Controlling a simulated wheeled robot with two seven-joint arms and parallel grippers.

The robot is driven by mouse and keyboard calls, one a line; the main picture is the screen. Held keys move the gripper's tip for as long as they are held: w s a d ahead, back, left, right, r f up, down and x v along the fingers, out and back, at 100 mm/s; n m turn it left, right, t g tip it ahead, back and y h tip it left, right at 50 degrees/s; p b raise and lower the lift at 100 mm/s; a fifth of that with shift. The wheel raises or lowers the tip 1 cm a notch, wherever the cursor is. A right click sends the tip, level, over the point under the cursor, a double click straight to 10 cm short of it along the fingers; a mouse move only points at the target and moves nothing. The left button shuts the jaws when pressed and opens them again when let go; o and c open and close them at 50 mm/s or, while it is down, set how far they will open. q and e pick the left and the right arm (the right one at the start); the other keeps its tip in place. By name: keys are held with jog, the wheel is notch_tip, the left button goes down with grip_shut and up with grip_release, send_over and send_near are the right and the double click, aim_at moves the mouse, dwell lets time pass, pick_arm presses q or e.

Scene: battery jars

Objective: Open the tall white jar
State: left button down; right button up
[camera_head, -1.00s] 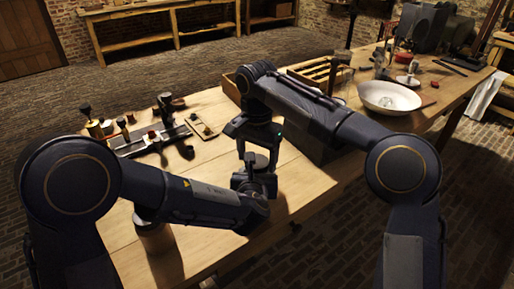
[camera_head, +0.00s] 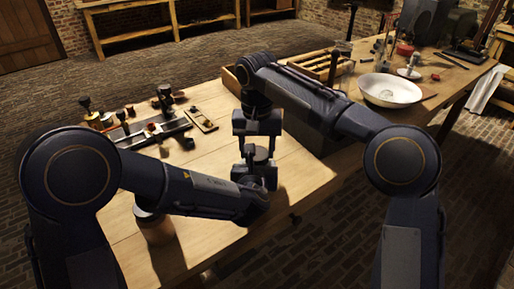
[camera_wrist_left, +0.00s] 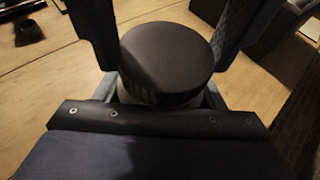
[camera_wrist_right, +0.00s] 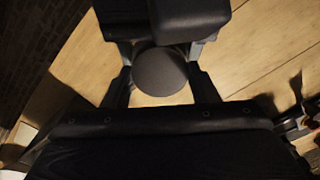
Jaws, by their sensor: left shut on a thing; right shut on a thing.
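The jar stands upright between my two grippers. Its dark round lid shows in the head view (camera_head: 258,155), in the left wrist view (camera_wrist_left: 167,60) and from above in the right wrist view (camera_wrist_right: 160,72). Only a little of the pale body below the lid shows in the left wrist view; the rest is hidden. My left gripper (camera_head: 258,180) reaches in from the left, low, and is shut on the jar's body. My right gripper (camera_head: 258,150) comes down from above and is shut on the lid, a finger on either side.
A brown jar with a dark lid (camera_head: 153,228) stands close by my left forearm. A metal fixture (camera_head: 150,134) and a small wooden plate (camera_head: 203,119) lie at the far left. A white bowl (camera_head: 390,90) and a wooden divided tray (camera_head: 318,66) are at the right.

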jog(key=n, duration=0.4)
jog(key=o, duration=1.1)
jog(key=shift+c, duration=0.2)
jog(key=shift+r, duration=0.1)
